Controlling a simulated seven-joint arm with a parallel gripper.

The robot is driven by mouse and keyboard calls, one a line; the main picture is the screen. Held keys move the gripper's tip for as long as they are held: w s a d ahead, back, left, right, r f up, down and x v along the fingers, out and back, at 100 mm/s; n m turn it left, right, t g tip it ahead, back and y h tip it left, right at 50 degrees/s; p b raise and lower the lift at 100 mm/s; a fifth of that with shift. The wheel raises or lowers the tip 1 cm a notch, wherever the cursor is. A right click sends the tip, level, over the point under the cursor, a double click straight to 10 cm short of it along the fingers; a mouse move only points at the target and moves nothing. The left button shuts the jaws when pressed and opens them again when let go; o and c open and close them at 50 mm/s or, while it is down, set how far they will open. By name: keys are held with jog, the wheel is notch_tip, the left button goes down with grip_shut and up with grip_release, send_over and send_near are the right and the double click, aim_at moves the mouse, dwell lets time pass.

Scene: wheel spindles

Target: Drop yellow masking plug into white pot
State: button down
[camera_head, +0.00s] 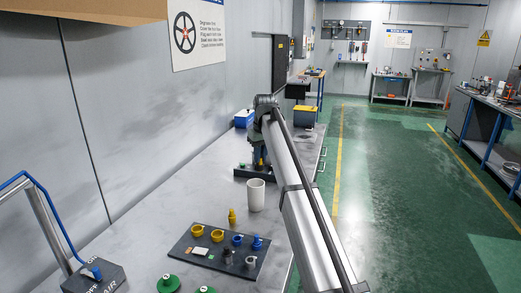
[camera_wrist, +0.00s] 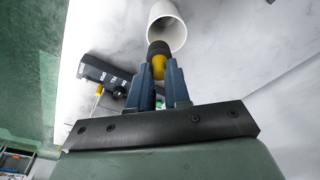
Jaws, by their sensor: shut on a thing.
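In the wrist view, my gripper (camera_wrist: 158,72) is shut on a yellow plug (camera_wrist: 159,68) with a dark end. The dark end points towards the white pot and overlaps its near rim in the picture. The white pot (camera_wrist: 178,32) is open-mouthed, at the top middle. In the head view, the white pot (camera_head: 256,196) stands upright on the grey bench. My gripper (camera_head: 258,160) shows small, above and behind it in the picture; a little yellow shows between the fingers. The gap between plug and pot cannot be judged.
A dark block (camera_wrist: 103,72) lies left of the pot in the wrist view. Green round parts (camera_head: 168,284) lie in front.

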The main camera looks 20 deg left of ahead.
jog(key=shift+f, duration=1.1)
jog(key=c, duration=1)
grip_release()
jog(key=shift+r, duration=0.15)
notch_tip(320, 180, up, 14)
jog(key=s+d, duration=0.1)
jog(key=shift+s+d+f, duration=0.2)
jog(key=shift+d+f, duration=0.05)
